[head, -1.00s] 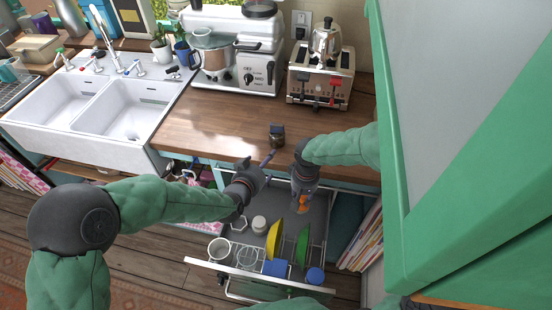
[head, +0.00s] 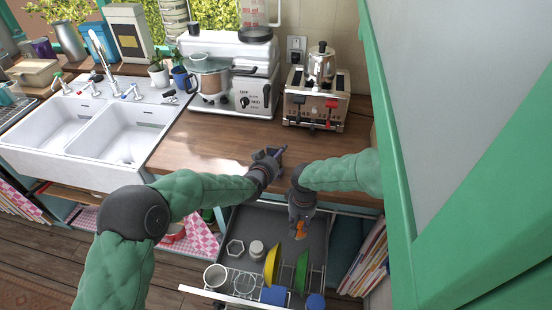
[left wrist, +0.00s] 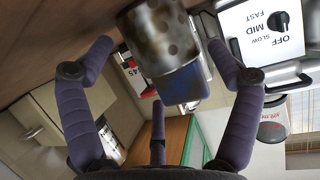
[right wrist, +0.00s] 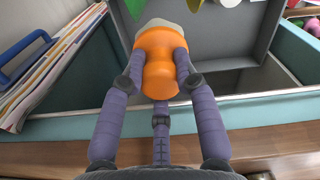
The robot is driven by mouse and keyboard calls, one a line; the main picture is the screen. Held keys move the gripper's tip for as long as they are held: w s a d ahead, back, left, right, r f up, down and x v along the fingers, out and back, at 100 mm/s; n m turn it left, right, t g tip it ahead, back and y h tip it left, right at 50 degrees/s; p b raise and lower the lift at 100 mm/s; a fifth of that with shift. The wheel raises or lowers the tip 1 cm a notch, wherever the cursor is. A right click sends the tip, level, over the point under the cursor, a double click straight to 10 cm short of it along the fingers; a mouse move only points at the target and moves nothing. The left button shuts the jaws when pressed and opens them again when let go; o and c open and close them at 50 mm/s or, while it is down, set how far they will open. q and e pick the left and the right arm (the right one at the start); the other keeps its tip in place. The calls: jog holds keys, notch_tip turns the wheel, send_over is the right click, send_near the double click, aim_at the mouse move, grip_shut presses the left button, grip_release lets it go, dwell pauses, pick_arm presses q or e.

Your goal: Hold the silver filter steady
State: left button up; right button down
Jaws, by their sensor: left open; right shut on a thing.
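The silver filter (left wrist: 162,40) is a perforated metal cylinder with a dark bluish end. In the left wrist view it lies between the two spread fingers of my left gripper (head: 273,155). I cannot tell whether a finger touches it. In the head view my left gripper is at the counter's front edge and mostly hides the filter. My right gripper (head: 300,225) is shut on an orange, waisted object with a pale end (right wrist: 158,62), held over the open drawer.
The open drawer (head: 235,222) holds a yellow plate (head: 271,264), a green plate (head: 302,270) and cups. A toaster (head: 316,100) and a white mixer machine (head: 245,90) stand at the back of the wooden counter (head: 200,150). A green door (head: 405,200) bounds the right side.

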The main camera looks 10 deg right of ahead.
pick_arm(q)
jog(key=shift+w+d+f, duration=0.2)
jog(key=shift+w+d, duration=0.05)
jog(key=shift+w, duration=0.1)
jog(key=c, duration=1)
jog(key=shift+c, duration=0.2)
